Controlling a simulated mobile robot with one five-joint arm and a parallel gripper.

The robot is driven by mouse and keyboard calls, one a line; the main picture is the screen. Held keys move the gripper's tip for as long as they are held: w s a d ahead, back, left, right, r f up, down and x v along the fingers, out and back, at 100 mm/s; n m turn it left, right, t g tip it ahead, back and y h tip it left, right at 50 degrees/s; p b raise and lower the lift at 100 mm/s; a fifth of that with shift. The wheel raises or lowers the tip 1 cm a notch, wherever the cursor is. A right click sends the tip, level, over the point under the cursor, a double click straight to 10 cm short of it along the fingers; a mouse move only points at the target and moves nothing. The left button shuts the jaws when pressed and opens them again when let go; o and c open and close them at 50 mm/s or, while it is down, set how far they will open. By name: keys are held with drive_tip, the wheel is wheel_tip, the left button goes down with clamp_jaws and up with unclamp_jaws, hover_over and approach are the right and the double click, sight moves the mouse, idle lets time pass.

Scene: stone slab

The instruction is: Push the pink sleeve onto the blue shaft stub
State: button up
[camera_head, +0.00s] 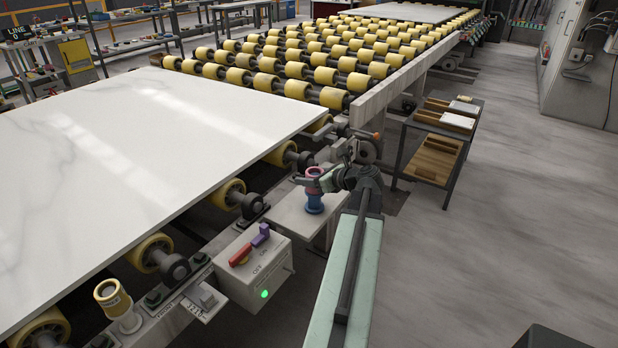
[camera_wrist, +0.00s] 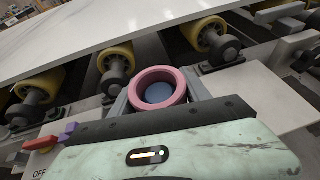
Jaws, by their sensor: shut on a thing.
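The pink sleeve (camera_wrist: 158,73) is a short open ring between the two fingers of my gripper (camera_wrist: 158,92), which is shut on it. The blue shaft stub (camera_head: 314,202) stands upright on a grey ledge beside the conveyor. In the wrist view a blue round face (camera_wrist: 158,94) shows inside the ring, so the sleeve looks roughly in line with the stub. In the head view the pink sleeve (camera_head: 313,171) is at the stub's top, partly hidden by my gripper (camera_head: 316,179). I cannot tell how far the sleeve surrounds the stub.
A white stone slab (camera_head: 130,150) lies on yellow rollers (camera_head: 228,193) close to the left. A switch box (camera_head: 255,268) with red and purple levers is in front. A small trolley (camera_head: 435,150) stands right. Open floor lies at right.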

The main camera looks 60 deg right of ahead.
drive_tip(key=shift+f, duration=0.15)
drive_tip(key=o, duration=1.5)
drive_tip(key=shift+o, duration=0.2)
drive_tip(key=p+v, duration=0.3)
drive_tip(key=v, duration=0.5)
drive_tip(key=shift+w, duration=0.1)
